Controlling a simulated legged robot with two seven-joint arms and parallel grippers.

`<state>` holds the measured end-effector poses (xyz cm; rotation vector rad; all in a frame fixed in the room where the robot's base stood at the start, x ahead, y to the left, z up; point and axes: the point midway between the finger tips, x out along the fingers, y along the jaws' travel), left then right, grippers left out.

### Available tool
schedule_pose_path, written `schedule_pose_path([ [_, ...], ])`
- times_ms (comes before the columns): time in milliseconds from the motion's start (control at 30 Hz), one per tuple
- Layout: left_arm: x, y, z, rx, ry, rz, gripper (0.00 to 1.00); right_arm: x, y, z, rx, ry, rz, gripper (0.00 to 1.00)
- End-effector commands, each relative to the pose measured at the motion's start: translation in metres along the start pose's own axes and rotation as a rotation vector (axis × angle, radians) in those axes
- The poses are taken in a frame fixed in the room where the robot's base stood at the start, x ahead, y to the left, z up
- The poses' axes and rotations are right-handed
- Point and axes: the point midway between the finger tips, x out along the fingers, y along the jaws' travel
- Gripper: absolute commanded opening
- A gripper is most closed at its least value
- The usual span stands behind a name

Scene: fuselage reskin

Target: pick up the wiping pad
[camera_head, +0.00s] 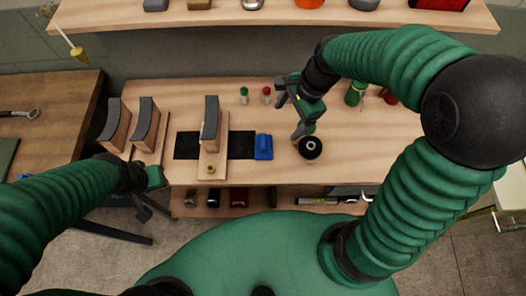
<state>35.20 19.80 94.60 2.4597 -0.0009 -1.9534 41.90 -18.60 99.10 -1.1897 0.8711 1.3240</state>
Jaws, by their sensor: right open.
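A small blue block-like thing (263,147) lies on the workbench, right of the black mat; it may be the wiping pad, but its make is too small to tell. A black round thing with a pale centre (310,148) lies to its right. My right gripper (288,113) is open and empty above the bench, above and to the right of the blue thing in the picture. Its lower finger is just above the black round thing; I cannot tell whether they touch. My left gripper (152,204) is off the bench's front left edge, its jaws unclear.
Curved dark-topped blocks (147,122) stand at the bench's left. Another stands on a wooden board (213,160) over the black mat (187,146). Small green-capped (244,95) and red-capped (266,95) bottles stand behind. A shelf (270,17) hangs above the bench.

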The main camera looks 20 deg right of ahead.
Motion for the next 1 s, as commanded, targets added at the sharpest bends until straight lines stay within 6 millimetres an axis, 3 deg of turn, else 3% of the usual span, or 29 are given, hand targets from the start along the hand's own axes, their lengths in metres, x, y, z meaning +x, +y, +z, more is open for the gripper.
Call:
schedule_pose_path([
  [33,0.019,0.0,0.004,0.0,0.0,0.0,0.36,0.011,-0.008,-0.004,0.155,-0.045,-0.005,0.8],
  [100,0.024,0.0,0.005,0.0,0.001,0.0,0.36,0.008,-0.017,-0.001,0.32,-0.097,-0.001,0.8],
  [200,0.025,0.0,0.006,0.0,0.001,0.0,0.36,0.007,-0.022,0.003,0.427,-0.132,0.007,0.8],
  [267,0.026,0.0,0.006,0.0,0.001,0.0,0.36,0.013,-0.023,0.004,0.44,-0.136,0.009,0.8],
  [600,0.04,0.0,0.009,0.0,0.001,0.0,0.36,0.098,-0.023,0.015,0.435,-0.134,0.013,0.8],
  [833,0.044,0.0,0.01,0.0,0.001,0.0,0.36,0.125,-0.022,0.018,0.434,-0.132,0.009,0.8],
  [1000,0.051,0.0,0.012,0.0,0.001,0.0,0.36,0.156,-0.013,0.018,0.434,-0.133,0.011,0.8],
])
